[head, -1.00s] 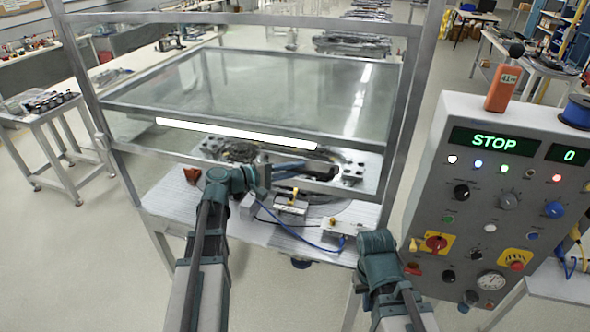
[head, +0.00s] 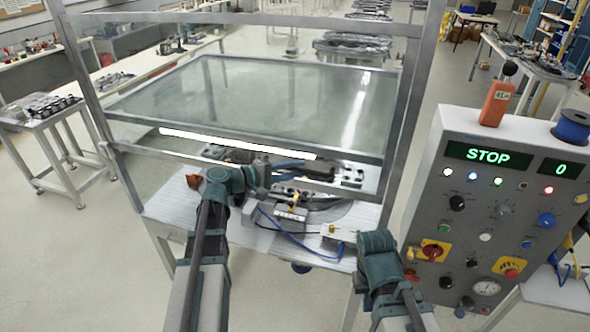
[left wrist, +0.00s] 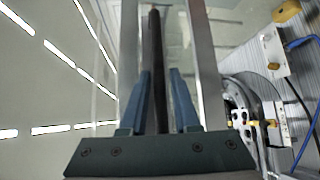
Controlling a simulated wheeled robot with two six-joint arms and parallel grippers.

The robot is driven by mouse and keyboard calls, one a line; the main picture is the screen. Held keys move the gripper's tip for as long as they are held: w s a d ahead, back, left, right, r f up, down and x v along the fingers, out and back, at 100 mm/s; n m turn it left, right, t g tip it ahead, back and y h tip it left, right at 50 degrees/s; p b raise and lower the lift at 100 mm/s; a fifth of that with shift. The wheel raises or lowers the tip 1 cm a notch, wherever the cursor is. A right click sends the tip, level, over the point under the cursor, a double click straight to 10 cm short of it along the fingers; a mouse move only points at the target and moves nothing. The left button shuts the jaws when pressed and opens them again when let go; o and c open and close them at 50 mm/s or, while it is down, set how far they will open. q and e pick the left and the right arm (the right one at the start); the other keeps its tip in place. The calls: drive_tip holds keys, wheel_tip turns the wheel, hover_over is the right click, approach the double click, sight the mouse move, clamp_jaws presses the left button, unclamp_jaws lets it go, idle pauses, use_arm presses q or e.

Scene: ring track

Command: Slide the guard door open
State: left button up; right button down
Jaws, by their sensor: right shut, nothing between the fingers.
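The guard door is a clear panel in a grey metal frame (head: 250,100) on the machine front. A dark handle bar (head: 318,174) sits near its lower edge. My left gripper (head: 290,165) reaches the handle from the left. In the left wrist view its two blue fingers (left wrist: 160,95) lie closely on either side of the dark handle bar (left wrist: 155,45), and I take it as shut on the bar. The exact contact is hard to see. My right gripper (head: 378,243) is low, at the front right of the machine table, shut and empty, apart from the door.
A control console (head: 500,210) reading STOP stands close on the right, with an orange device (head: 496,100) and a blue spool (head: 572,128) on top. Fixtures and a blue cable (head: 290,240) lie on the machine table (head: 180,208). A small side table (head: 50,120) stands left.

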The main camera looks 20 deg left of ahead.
use_arm(q)
drive_tip(key=p+v, duration=0.2)
drive_tip(key=v, duration=1.2)
drive_tip(key=shift+w, duration=0.15)
drive_tip(key=s+d+f+m+g+y+b, duration=0.1)
drive_tip(key=s+d+f+m+g+b, duration=0.2)
drive_tip(key=d+f, duration=0.45)
drive_tip(key=s+d+f+m+g+y+b, duration=0.1)
drive_tip(key=d+f+m+g, duration=0.1)
drive_tip(key=d+f+g, duration=0.5)
drive_tip(key=s+d+f+m+g+y+b, duration=0.1)
drive_tip(key=s+d+f+m+y+b, duration=0.3)
drive_tip(key=s+d+f+m+y, duration=0.5)
wheel_tip(320, 180, down, 4)
drive_tip(key=shift+s+d+r+y+b, duration=0.15)
drive_tip(key=shift+s+y+b, duration=0.25)
drive_tip(key=shift+s+y, duration=0.75)
